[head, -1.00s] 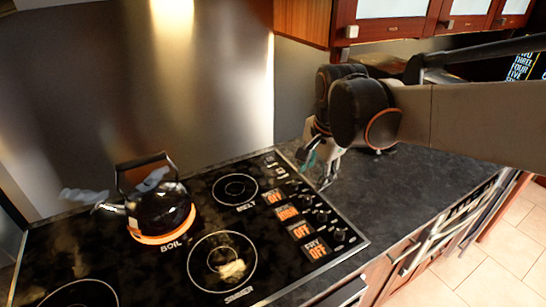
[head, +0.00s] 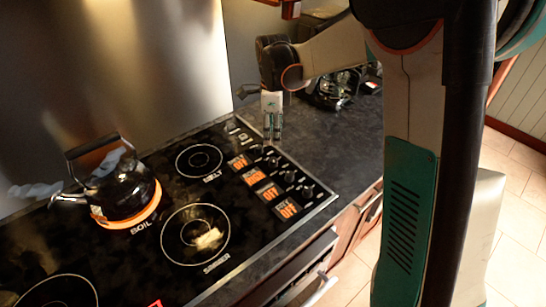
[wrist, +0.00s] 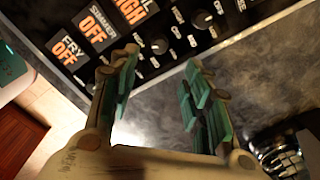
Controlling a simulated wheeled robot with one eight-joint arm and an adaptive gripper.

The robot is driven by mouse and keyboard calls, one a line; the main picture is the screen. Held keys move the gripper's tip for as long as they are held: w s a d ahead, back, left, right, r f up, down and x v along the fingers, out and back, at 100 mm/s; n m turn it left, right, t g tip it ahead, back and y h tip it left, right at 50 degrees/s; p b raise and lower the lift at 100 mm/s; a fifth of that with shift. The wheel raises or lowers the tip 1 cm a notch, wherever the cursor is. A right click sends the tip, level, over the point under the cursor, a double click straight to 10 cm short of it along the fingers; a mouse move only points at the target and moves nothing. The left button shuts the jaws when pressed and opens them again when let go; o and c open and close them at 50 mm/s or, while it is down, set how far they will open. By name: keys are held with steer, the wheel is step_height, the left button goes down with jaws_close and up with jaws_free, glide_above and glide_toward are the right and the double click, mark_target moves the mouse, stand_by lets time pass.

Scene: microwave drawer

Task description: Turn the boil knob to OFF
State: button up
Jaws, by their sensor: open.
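The boil knob (head: 273,162) is a small black dial in the knob row at the cooktop's right side. My gripper (head: 273,130) points down over the counter just behind and right of the knob row, fingers apart and empty. It also shows in the wrist view (wrist: 160,58). I see no contact with the knob. My left finger in the wrist view may hide part of the row.
A black kettle (head: 125,190) stands on the glowing BOIL burner at left. The other readable displays show OFF, including SIMMER (wrist: 97,28) and FRY (wrist: 65,52). A dark object (head: 332,92) stands on the counter behind my gripper. The dark counter (head: 340,150) right of the knobs is clear.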

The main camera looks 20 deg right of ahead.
mark_target(273, 159)
step_height(273, 159, down, 11)
steer(key=b, duration=0.2)
steer(key=shift+b, duration=0.35)
steer(key=shift+r, duration=0.1)
jaws_close()
